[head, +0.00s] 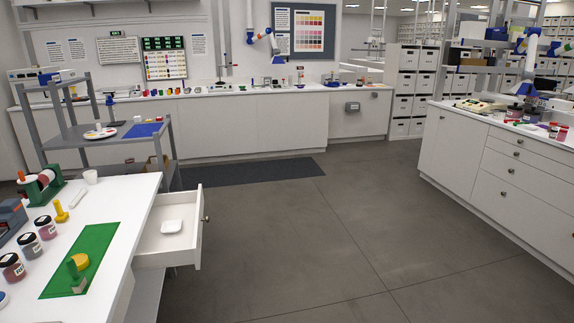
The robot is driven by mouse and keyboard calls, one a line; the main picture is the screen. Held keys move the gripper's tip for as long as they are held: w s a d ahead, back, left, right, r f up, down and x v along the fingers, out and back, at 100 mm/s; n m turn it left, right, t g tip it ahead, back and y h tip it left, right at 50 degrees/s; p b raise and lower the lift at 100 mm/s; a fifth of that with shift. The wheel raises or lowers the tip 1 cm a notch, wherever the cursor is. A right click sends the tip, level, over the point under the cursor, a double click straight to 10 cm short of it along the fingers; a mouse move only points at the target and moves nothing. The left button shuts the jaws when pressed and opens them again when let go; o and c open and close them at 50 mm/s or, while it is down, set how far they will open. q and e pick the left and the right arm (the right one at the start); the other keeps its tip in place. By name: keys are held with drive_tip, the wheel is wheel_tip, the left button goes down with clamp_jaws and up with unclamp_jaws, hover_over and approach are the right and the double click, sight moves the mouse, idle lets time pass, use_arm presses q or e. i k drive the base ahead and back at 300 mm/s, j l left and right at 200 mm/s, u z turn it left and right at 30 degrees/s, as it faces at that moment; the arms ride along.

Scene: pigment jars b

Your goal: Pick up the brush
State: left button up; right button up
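I cannot clearly make out a brush in the head view. A slim pale stick (79,197) lies on the white table (120,195) at the left, but it is too small to tell what it is. Near it stands a yellow handled tool (61,211). A green mat (100,242) on the same table holds a small object with a yellow round part (80,262) and a pale block. Neither of my grippers shows in this view.
Several lidded jars (47,228) stand along the left table. An open drawer (172,222) sticks out from it, holding a white dish (172,227). A grey cart (107,141) stands behind. White cabinets (500,165) line the right. The middle floor (320,230) is clear.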

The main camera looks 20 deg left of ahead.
sight(78, 282)
drive_tip(key=i+u, duration=0.2)
drive_tip(key=u, duration=0.2)
drive_tip(key=i+u, duration=0.2)
drive_tip(key=u, duration=0.2)
drive_tip(key=i+u, duration=0.2)
drive_tip(key=u, duration=0.2)
drive_tip(key=i+l+u, duration=0.2)
drive_tip(key=u, duration=0.25)
drive_tip(key=i+l+u, duration=0.15)
drive_tip(key=u, duration=0.25)
